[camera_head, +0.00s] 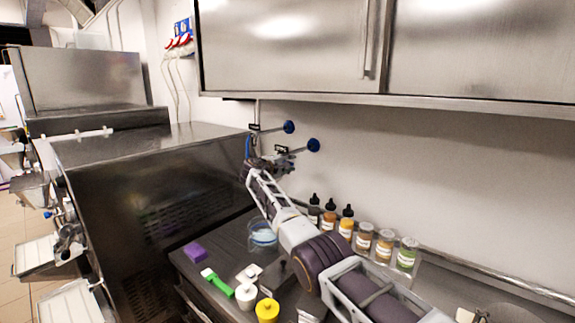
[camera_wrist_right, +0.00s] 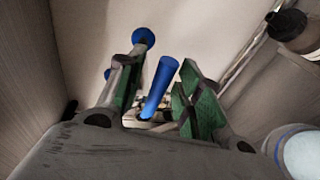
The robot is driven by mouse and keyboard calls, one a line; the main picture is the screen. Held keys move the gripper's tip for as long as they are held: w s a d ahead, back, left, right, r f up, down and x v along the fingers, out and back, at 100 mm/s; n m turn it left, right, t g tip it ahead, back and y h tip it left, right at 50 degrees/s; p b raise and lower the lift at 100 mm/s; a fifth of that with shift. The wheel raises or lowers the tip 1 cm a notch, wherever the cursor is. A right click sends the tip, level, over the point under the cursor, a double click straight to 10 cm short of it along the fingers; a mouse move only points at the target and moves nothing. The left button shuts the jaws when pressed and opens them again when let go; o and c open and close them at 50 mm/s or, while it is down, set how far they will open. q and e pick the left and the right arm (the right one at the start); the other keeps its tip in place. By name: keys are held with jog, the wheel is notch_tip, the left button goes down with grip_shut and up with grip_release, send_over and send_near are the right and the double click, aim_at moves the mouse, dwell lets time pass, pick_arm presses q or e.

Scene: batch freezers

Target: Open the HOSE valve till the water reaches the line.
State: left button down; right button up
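Two blue round valve knobs, an upper one (camera_head: 289,127) and a lower one (camera_head: 313,145), stand out from the back wall on thin rods. Each has a small dark label, too small to read. A thin blue hose (camera_head: 247,147) hangs left of them. A clear container (camera_head: 263,237) with a bluish rim stands on the counter below; its line cannot be made out. My right gripper (camera_head: 270,166) is just below the valves. In the wrist view its green-padded fingers (camera_wrist_right: 163,98) are apart, with a blue cylindrical part (camera_wrist_right: 160,85) between them. My left gripper is out of view.
Dropper bottles (camera_head: 330,213) and lidded jars (camera_head: 385,246) line the wall right of my arm. A purple sponge (camera_head: 195,252), green brush (camera_head: 217,282) and yellow-capped pot (camera_head: 267,311) lie in front. A steel machine (camera_head: 150,200) stands left; cabinets (camera_head: 290,50) hang above.

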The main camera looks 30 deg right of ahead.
jog(key=shift+s+a, duration=0.1)
jog(key=shift+a, duration=0.1)
dwell(0.3)
jog(key=v, duration=1.1)
jog(key=shift+a, duration=0.3)
jog(key=shift+s+d, duration=0.1)
jog(key=shift+s, duration=0.05)
dwell(1.3)
